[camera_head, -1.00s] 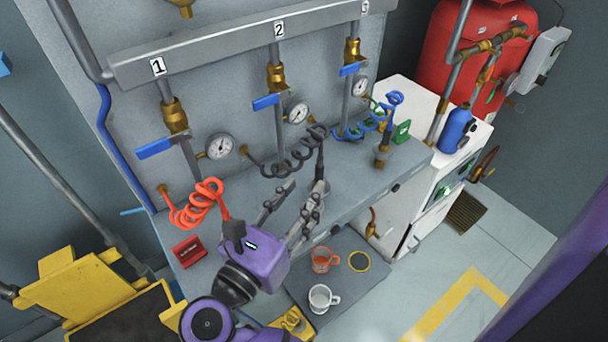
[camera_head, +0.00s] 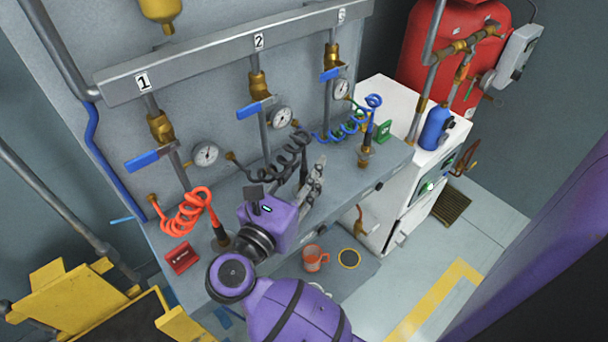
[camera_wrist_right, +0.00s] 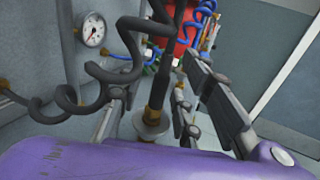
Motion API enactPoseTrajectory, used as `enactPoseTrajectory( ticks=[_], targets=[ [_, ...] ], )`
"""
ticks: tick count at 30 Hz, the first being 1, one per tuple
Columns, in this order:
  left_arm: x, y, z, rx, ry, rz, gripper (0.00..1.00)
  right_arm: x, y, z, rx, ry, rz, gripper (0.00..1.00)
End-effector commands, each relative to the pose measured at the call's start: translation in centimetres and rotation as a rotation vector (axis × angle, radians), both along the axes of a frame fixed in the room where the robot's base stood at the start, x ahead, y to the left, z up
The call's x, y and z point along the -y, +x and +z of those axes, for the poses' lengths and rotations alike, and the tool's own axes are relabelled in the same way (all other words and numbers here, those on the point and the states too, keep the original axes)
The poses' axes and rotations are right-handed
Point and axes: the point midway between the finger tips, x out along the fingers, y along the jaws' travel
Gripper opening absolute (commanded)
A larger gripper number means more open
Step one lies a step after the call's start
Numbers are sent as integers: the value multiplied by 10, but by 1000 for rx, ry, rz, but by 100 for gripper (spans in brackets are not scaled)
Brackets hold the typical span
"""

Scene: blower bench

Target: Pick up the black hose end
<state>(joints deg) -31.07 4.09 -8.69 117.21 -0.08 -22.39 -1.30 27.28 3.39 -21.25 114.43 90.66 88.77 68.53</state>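The black coiled hose (camera_head: 275,160) hangs along the bench's back panel. Its straight black end (camera_head: 304,166) stands upright on the bench. My right gripper (camera_head: 306,176) reaches over the bench at this end. In the right wrist view the hose end (camera_wrist_right: 158,85) runs between the two fingers (camera_wrist_right: 150,100), with a pale metal collar (camera_wrist_right: 152,126) at its foot. The fingers are spread apart, one on each side, with visible space between the hose end and the right-hand finger. Contact with the left-hand finger cannot be told. My left gripper is out of view.
A red coiled hose (camera_head: 185,215) stands left, with a red block (camera_head: 181,258) in front. A blue coiled hose (camera_head: 345,130) and green block (camera_head: 384,130) are right. Gauges and valves line the panel. An orange mug (camera_head: 313,259) sits below the bench front.

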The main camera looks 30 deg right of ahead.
Motion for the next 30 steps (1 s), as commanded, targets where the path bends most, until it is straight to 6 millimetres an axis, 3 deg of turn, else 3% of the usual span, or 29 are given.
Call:
enactPoseTrajectory(
  ticks=[1,6,23,30],
  targets=[
    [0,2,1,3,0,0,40,0,0,0,0,0,0,22],
    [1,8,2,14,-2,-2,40,0,0,0,-1,-1,0,0],
    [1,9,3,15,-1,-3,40,-2,1,3,4,1,5,0],
    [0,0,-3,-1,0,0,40,-2,1,29,8,6,5,0]
  ],
)
